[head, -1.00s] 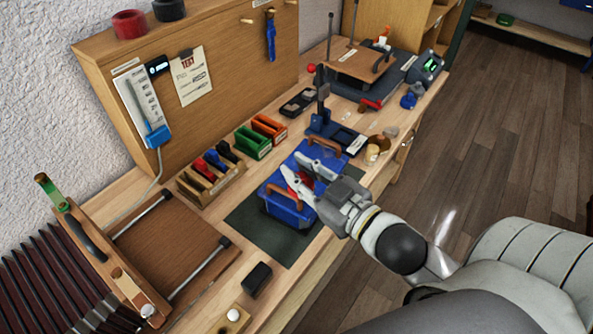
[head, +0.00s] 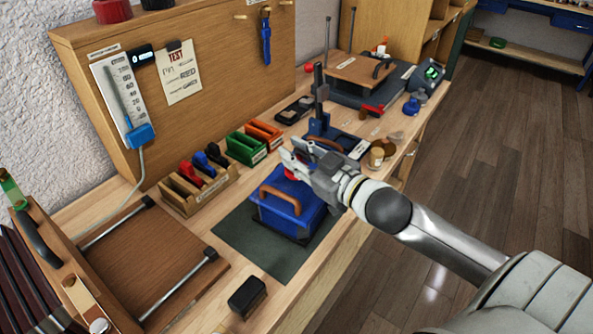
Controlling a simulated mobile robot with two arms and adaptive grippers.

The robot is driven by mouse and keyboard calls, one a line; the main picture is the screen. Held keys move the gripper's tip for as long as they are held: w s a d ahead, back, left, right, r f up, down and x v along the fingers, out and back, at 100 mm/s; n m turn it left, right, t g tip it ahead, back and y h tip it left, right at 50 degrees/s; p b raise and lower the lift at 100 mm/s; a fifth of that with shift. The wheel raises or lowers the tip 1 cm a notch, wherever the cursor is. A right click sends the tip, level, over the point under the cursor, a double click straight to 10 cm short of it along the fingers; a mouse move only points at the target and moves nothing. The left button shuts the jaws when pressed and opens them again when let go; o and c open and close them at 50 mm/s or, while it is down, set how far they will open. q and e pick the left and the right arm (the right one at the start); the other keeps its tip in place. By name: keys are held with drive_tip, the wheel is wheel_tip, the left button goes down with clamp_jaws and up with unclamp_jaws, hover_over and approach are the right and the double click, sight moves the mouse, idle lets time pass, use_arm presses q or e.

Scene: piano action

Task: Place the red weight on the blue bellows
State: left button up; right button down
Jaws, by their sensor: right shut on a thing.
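My right gripper (head: 290,162) reaches in from the right over the far part of the bellows. It is shut on the red weight (head: 290,173), of which only a small red part shows below the fingers. The fingers hide the rest, and I cannot tell whether the weight touches the bellows. My left gripper is not in view.
A wooden rack with red, blue and black pieces (head: 200,180), a green tray (head: 246,147) and an orange tray (head: 264,133) stand left of the bellows. A black block (head: 247,296) lies in front. A blue stand (head: 322,125) rises just beyond.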

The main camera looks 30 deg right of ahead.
drive_tip(key=shift+w+d+f, duration=0.2)
drive_tip(key=shift+w+f, duration=0.1)
drive_tip(key=shift+f, duration=0.05)
drive_tip(key=shift+w+f, duration=0.1)
drive_tip(key=shift+f, duration=1.6)
drive_tip(key=shift+f, duration=0.1)
drive_tip(key=c, duration=1.3)
unclamp_jaws()
drive_tip(key=shift+s, duration=0.25)
drive_tip(key=v, duration=1.1)
drive_tip(key=shift+s+d+b, duration=0.1)
drive_tip(key=shift+s+b, duration=0.2)
drive_tip(key=shift+b, duration=0.05)
